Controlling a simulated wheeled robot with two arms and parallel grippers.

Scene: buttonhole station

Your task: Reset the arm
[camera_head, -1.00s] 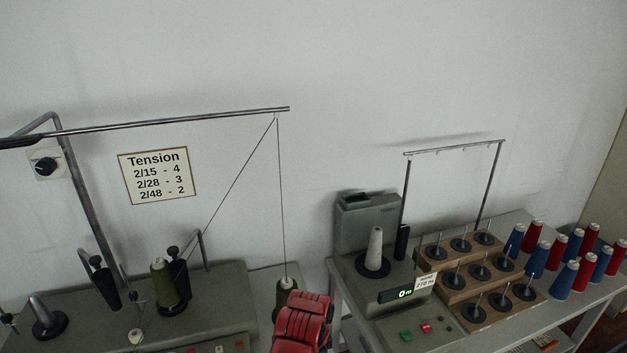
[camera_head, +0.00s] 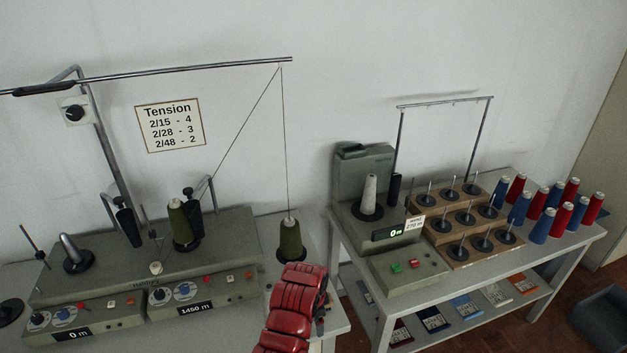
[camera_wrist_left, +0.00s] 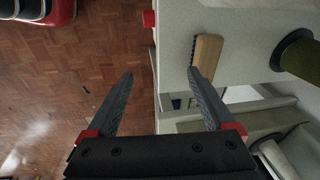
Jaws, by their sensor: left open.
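My left gripper (camera_wrist_left: 160,74) is open and empty in the left wrist view, with its two dark fingers spread apart. It is over the edge of the table, with the tiled floor on one side and the tabletop on the other. A wooden-handled brush (camera_wrist_left: 207,58) lies on the tabletop near the right finger. A red arm of mine (camera_head: 297,305) shows at the bottom middle of the head view, in front of the winder table; its gripper cannot be made out there. My right gripper is not in view.
An olive cone (camera_head: 290,240) stands on the table just behind the red arm, with thread running up to a rail (camera_head: 180,71). The winding machine (camera_head: 130,273) is at left. The second table (camera_head: 560,255) holds a meter machine, a peg rack (camera_head: 462,250) and several blue and red cones.

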